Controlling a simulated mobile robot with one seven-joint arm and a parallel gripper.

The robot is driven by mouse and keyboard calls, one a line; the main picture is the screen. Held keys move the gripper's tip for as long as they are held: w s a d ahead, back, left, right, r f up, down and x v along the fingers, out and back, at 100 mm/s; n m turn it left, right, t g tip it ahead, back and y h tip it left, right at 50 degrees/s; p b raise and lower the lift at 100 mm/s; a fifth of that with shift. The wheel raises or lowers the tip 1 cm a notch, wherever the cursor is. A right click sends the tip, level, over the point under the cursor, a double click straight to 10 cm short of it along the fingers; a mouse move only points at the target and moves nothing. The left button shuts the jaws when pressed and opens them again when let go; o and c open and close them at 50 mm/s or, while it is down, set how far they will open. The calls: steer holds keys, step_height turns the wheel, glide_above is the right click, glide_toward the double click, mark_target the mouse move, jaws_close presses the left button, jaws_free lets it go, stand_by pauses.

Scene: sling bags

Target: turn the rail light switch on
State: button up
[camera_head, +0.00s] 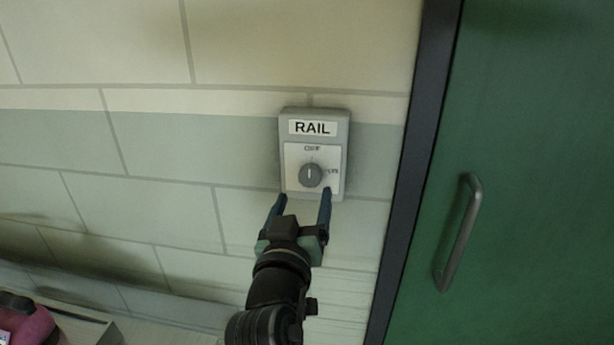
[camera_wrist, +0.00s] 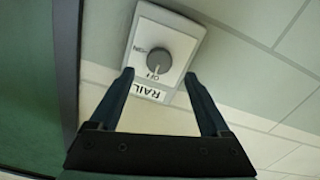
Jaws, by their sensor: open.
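The rail light switch (camera_head: 313,127) is a grey box on the wall, labelled RAIL, with a white plate and a round dark knob (camera_head: 311,175). The knob's white mark points up toward OFF; the other marking, at its right, is partly hidden and reads ON in the wrist view. My gripper (camera_head: 302,195) is open and empty, just below and in front of the box, its fingers pointing up toward it. In the wrist view the switch (camera_wrist: 163,48) appears upside down, and its knob (camera_wrist: 159,63) lies beyond and between the fingertips (camera_wrist: 158,75), with no contact visible.
A green door (camera_head: 540,180) with a metal handle (camera_head: 459,232) and dark frame (camera_head: 413,170) stands right of the switch. The block wall (camera_head: 150,155) to the left is clear. A pink object (camera_head: 32,324) sits at the lower left beside a grey ledge or box.

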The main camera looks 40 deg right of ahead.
mark_target(309, 180)
steer(key=shift+p+x, duration=0.55)
steer(key=shift+x, duration=2.4)
jaws_close()
